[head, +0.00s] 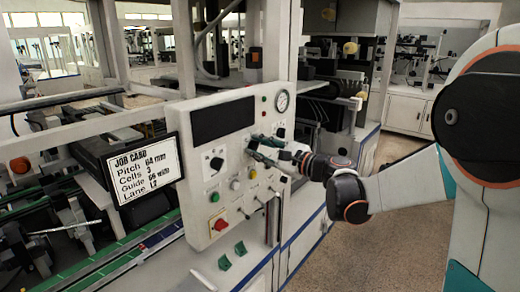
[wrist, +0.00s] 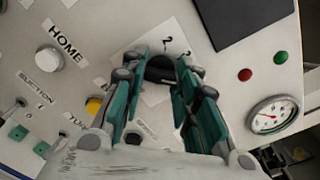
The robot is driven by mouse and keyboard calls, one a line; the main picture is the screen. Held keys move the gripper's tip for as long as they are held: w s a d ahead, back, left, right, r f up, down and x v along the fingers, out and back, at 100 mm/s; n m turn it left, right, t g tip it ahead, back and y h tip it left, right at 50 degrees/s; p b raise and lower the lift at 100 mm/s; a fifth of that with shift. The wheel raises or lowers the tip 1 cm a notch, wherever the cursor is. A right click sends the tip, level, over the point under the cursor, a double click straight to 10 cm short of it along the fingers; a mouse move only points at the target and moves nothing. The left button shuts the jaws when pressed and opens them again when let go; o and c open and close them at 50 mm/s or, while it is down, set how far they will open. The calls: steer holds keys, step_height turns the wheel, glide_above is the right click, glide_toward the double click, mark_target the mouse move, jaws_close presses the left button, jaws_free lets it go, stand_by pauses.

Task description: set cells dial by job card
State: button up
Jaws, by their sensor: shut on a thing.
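The job card (head: 145,168) hangs at the left of the control panel and reads Pitch 64 mm, Cells 3, Guide 66 wide, Lane L2. My gripper (head: 262,148) reaches the panel from the right. In the wrist view my gripper (wrist: 160,76) has its green fingers on both sides of a black dial knob (wrist: 160,66), shut on it. The knob sits on a pale plate with a few number marks beside it. The dial's name and its pointer are hidden, so I cannot tell its setting.
The panel (head: 202,115) also bears another black dial (head: 216,163), a dark screen (head: 222,119), a pressure gauge (head: 282,102), a white HOME button (wrist: 49,58), a yellow button (wrist: 94,105) and a red knob (head: 220,225). These controls lie close around my gripper.

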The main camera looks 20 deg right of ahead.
steer(key=shift+n, duration=0.3)
steer(key=shift+n+p, duration=0.55)
steer(key=shift+n, duration=3.55)
steer(key=o, duration=1.1)
steer(key=shift+c, duration=0.2)
steer(key=v, duration=1.2)
